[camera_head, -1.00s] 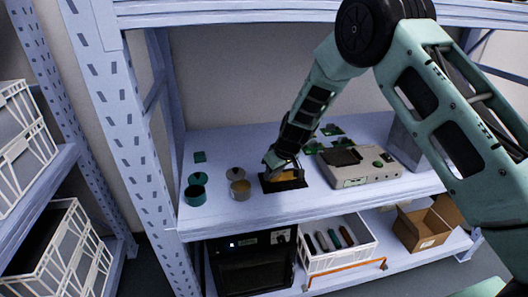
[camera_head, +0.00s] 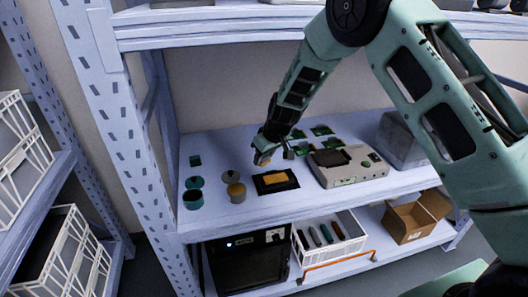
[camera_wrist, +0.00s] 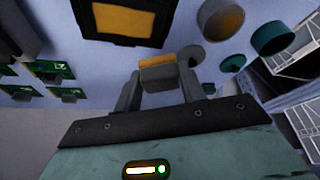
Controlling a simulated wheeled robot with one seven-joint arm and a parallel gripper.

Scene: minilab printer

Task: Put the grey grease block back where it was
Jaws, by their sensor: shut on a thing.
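My gripper (camera_head: 262,157) is shut on a small grey block (camera_wrist: 157,75) with an orange-yellow edge, which shows between the fingers in the wrist view. In the head view it is held above the shelf, behind the black frame with a yellow-orange panel (camera_head: 276,181). The frame also shows in the wrist view (camera_wrist: 125,40), apart from the block.
A grey tin with orange contents (camera_head: 237,193) and a teal tin (camera_head: 193,200) stand left of the frame, lids behind them. A grey device (camera_head: 350,174) stands right. Green boards (camera_head: 322,130) lie at the back. Shelf space behind the lids is mostly clear.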

